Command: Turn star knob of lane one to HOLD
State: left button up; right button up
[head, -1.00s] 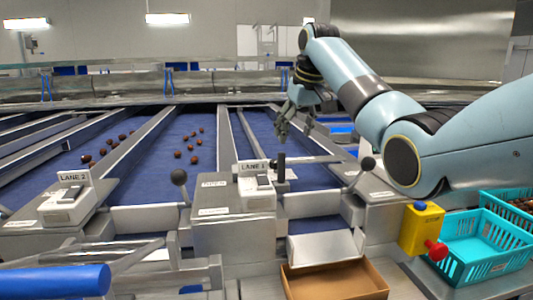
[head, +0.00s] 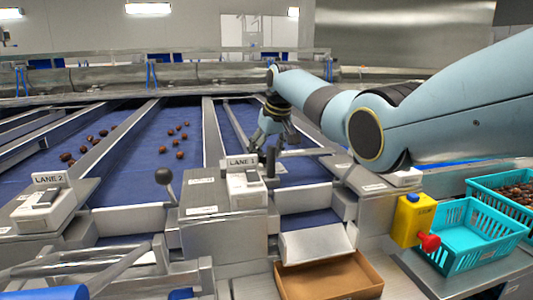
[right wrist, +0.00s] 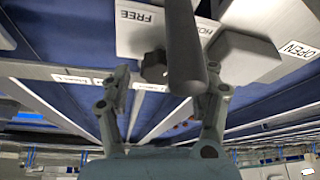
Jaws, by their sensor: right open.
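The dark star knob (right wrist: 153,66) shows in the right wrist view, beside a plate labelled FREE (right wrist: 137,16). A second label, partly hidden, begins with HO (right wrist: 205,30). A thick grey post (right wrist: 183,45) stands close in front of the knob and covers part of it. My right gripper (right wrist: 168,76) is open, with the knob and post seen between its fingers; I cannot tell whether it touches either. In the head view my right gripper (head: 264,145) points down just behind the LANE 1 sign (head: 241,161), by the dark post (head: 270,163). My left gripper is out of view.
A LANE 2 unit (head: 42,205) and a ball-topped lever (head: 168,182) stand to the left. A cardboard box (head: 335,290), a yellow box with a red knob (head: 410,220) and turquoise crates (head: 470,262) are in front and right. Dates (head: 162,150) lie on the blue belt.

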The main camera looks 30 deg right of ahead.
jog(key=shift+f, duration=0.1)
jog(key=c, duration=1.2)
jog(key=shift+o, duration=0.2)
jog(key=m+p, duration=0.2)
jog(key=p, duration=0.1)
jog(key=shift+a+r+h, duration=0.1)
jog(key=shift+r+h, duration=0.15)
jog(key=shift+h, duration=0.15)
jog(key=shift+f+m+h, duration=0.2)
jog(key=shift+m+h, duration=0.1)
jog(key=shift+m, duration=0.4)
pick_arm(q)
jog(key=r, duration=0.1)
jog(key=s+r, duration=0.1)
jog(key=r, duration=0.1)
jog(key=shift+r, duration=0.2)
pick_arm(e)
jog(key=o, duration=1.2)
jog(key=shift+c, duration=0.2)
